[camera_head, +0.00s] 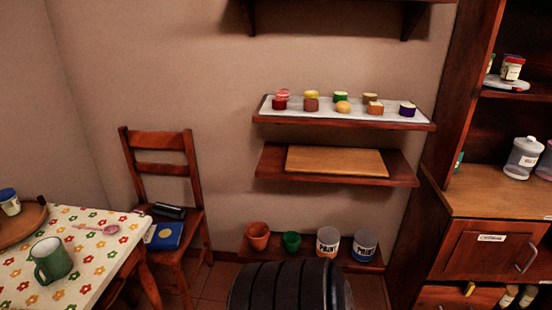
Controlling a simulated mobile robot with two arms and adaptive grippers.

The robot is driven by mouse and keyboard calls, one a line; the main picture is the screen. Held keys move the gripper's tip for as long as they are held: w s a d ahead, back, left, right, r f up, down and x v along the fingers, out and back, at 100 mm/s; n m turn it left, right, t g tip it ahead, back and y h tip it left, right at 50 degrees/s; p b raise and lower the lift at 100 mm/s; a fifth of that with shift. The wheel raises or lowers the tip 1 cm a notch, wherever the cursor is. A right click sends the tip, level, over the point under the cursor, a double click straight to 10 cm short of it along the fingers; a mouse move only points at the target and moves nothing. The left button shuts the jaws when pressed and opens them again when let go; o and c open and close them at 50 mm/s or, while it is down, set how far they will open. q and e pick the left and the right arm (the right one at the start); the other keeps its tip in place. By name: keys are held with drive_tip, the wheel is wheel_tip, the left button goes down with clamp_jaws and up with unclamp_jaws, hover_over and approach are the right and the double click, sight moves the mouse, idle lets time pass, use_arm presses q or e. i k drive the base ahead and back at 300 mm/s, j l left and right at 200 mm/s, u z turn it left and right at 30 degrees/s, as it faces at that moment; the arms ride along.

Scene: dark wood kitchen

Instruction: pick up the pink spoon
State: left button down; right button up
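The pink spoon (97,229) lies on the flower-patterned tablecloth of the table (112,254) at the left. Its round pink end points right, close to the table's right edge, and its thin handle runs left. Nothing touches the spoon from above. Neither my left nor my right gripper shows in the head view.
A green mug (52,260) stands in front of the spoon, and a round wooden tray (22,226) with a jar (9,202) is further left. A wooden chair (163,152) stands behind the table. Wall shelves (418,124) and a cabinet (480,203) are to the right.

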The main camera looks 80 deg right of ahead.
sight(113, 229)
drive_tip(key=z, duration=1.35)
